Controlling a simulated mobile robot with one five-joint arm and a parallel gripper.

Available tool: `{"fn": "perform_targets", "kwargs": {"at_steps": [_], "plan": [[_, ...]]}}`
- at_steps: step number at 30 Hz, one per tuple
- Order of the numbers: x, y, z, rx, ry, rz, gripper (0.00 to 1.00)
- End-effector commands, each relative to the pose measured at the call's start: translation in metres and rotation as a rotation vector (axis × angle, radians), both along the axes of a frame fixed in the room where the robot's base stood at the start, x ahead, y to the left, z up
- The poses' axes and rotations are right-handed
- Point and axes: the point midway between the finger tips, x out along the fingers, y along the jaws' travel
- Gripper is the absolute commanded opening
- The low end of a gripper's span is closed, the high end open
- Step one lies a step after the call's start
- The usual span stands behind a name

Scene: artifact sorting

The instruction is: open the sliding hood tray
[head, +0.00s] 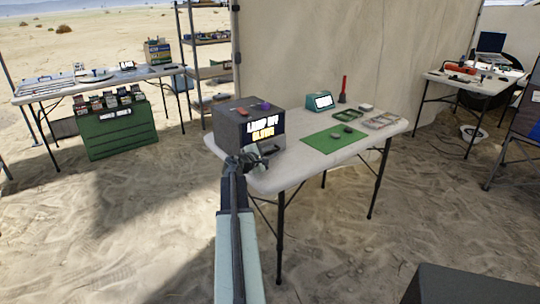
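The hood is a dark grey box (231,129) on the near left corner of the white folding table (309,158). Its lit panel (265,129) seems to read "LAMP OFF" with a second line, perhaps "CLOSED". A sliding tray cannot be made out clearly; my gripper covers part of the box's lower front. My gripper (257,158) is at the end of my outstretched arm, in front of the hood's lower front edge. It is too small and dark to tell whether its fingers are open or touch anything.
A green mat (325,144) with small dark pieces, a teal display (319,101), a red-topped tool (343,90) and a sectioned tray (382,121) share the table. Other tables stand back left (95,83) and back right (475,83). Open sand lies left.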

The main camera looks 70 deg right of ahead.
Motion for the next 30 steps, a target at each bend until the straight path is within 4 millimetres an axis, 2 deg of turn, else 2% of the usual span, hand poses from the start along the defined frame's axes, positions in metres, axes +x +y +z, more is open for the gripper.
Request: {"fn": "perform_targets", "kwargs": {"at_steps": [1, 2, 3, 4, 30], "plan": [[0.0, 0.0003, 0.0002, 0.0, 0.0, 0.0, 0.2], [0.0, 0.0003, 0.0002, 0.0, 0.0, 0.0, 0.14], [0.0001, 0.0004, 0.0002, 0.0, 0.0, 0.0, 0.03], [0.0001, 0.0004, 0.0002, 0.0, 0.0, 0.0, 0.0], [0.001, 0.0002, 0.0008, -0.001, 0.001, 0.002, 0.0]]}}
